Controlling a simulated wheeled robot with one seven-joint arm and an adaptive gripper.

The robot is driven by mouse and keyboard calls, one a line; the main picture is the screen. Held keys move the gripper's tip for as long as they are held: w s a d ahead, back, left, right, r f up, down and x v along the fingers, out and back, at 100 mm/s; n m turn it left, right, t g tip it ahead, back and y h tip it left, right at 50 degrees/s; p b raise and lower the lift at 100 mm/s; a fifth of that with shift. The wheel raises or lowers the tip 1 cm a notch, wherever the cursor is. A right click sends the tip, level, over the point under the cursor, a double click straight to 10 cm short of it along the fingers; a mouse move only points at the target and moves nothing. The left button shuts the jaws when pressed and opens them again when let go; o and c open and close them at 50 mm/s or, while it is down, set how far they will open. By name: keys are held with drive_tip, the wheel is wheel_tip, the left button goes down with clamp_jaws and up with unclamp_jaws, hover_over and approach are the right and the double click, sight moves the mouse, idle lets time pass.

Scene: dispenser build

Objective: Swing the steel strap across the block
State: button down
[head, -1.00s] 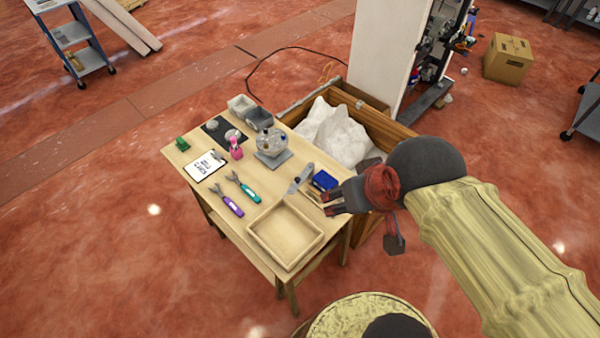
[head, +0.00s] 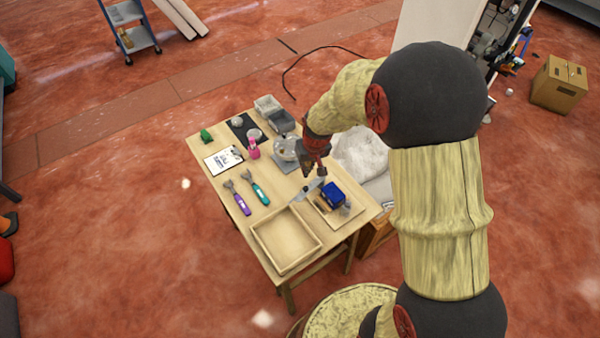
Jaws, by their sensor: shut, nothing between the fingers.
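The steel strap (head: 304,192) is a light grey flat bar near the right side of the table. It lies slantwise beside the block, on its left, not across it. The blue block (head: 333,196) sits on a thin wooden board (head: 322,212), with a small grey part (head: 346,208) at its right. My gripper (head: 314,175) points down just above and behind the strap's far end. Its fingers look closed and empty; whether they touch the strap I cannot tell.
An empty wooden tray (head: 262,243) sits at the table's front. Purple (head: 242,203) and teal (head: 260,193) tools lie left of the strap. A clear-domed device (head: 284,150) stands behind, partly hidden by my arm. A pink bottle (head: 253,149) and grey bins (head: 282,121) are farther back.

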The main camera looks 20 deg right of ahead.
drive_tip(key=w+r+t, duration=0.1)
drive_tip(key=w+r, duration=0.1)
drive_tip(key=w, duration=0.1)
drive_tip(key=b, duration=0.3)
hover_over(311, 184)
drive_tip(key=a, duration=0.3)
wheel_tip(311, 184, down, 10)
drive_tip(key=shift+w+d, duration=0.2)
drive_tip(key=shift+d, duration=0.05)
drive_tip(key=shift+s+f+n+b, duration=0.1)
drive_tip(key=shift+f+n+b, duration=0.25)
drive_tip(key=shift+b, duration=0.3)
